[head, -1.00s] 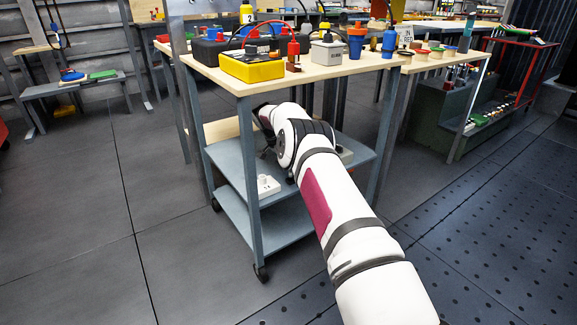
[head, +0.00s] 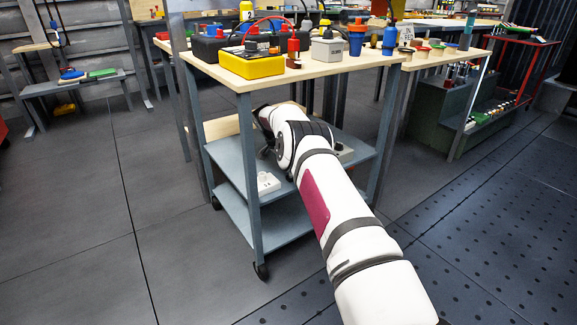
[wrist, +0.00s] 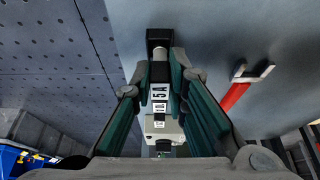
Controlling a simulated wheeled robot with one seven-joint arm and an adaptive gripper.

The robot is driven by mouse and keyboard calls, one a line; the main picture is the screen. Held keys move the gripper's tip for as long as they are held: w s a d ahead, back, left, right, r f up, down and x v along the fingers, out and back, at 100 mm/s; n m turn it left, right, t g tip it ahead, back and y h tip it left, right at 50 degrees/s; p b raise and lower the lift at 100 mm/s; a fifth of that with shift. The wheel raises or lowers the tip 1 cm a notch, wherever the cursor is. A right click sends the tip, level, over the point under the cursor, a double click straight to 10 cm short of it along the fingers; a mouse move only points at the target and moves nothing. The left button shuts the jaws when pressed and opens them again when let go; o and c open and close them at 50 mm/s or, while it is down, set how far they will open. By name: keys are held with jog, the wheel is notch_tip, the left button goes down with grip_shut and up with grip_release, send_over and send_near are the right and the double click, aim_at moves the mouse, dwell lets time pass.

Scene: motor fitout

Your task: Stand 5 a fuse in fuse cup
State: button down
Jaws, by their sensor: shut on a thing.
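In the wrist view my gripper (wrist: 160,84) has its green-padded fingers closed around a slim fuse with a dark end and a white label reading 5A (wrist: 158,92). A pale block with small white labels (wrist: 160,128) shows beyond the fuse, low between the fingers. I cannot tell whether the fuse touches it. In the head view my arm reaches in over the middle shelf of the grey cart (head: 225,158), and the arm hides the fuse and most of the gripper. A small white block (head: 268,183) lies on that shelf. I cannot make out the fuse cup.
The cart's wooden top (head: 330,69) carries a yellow box (head: 252,66), a grey box (head: 327,49) and a blue-and-orange container (head: 357,40) above my arm. Cart legs stand close on both sides. A red-handled thing (wrist: 236,95) shows right of the fingers in the wrist view.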

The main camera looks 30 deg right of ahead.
jog(key=shift+f, duration=0.6)
jog(key=c, duration=1.5)
grip_release()
